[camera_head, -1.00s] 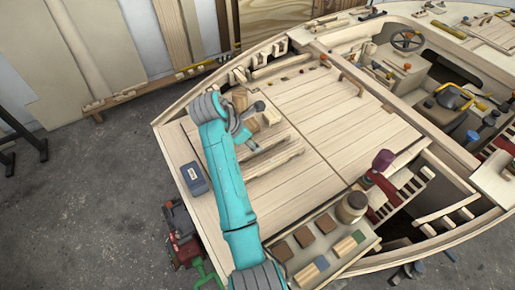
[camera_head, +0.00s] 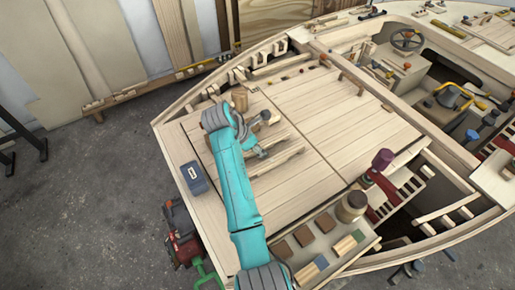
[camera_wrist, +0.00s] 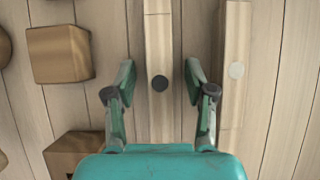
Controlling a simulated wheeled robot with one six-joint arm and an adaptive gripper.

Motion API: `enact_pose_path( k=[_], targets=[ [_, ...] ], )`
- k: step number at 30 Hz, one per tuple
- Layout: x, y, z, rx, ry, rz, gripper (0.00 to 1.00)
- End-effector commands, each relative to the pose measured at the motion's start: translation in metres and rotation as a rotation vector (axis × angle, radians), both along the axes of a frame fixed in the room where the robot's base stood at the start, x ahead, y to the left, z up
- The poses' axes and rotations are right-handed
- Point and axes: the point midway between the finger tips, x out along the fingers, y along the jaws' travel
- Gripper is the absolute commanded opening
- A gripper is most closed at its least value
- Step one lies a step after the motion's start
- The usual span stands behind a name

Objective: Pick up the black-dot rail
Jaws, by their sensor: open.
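The black-dot rail (camera_wrist: 160,120) is a pale wooden strip with a round black dot, running up the middle of the wrist view. My gripper (camera_wrist: 160,74) is open, with one finger on each side of the rail near the dot. Gaps show between the rail and both fingers. A similar rail with a white dot (camera_wrist: 235,100) lies parallel, to the right of the right finger. In the head view my gripper (camera_head: 258,150) is over the pale deck by the rails, which are partly hidden and hard to tell apart there.
Wooden blocks (camera_wrist: 60,54) lie left of the gripper, one close to the left finger. A blue-grey box (camera_head: 194,178) sits at the deck's left edge. A jar (camera_head: 351,206) and coloured squares stand at the front. The deck panel (camera_head: 350,130) to the right is clear.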

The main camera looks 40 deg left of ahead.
Motion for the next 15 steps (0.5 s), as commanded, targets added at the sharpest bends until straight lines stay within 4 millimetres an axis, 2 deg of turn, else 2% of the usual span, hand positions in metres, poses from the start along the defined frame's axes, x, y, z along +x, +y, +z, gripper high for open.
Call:
enact_pose_path(
  k=[5,12,15],
  targets=[
    [-0.0002,0.0,-0.0025,0.0,0.0,0.0,0.54],
    [-0.0002,0.0,-0.0029,0.0,0.001,0.001,0.0],
    [-0.0004,-0.0002,-0.0034,-0.001,0.001,0.0,0.0]
  ],
)
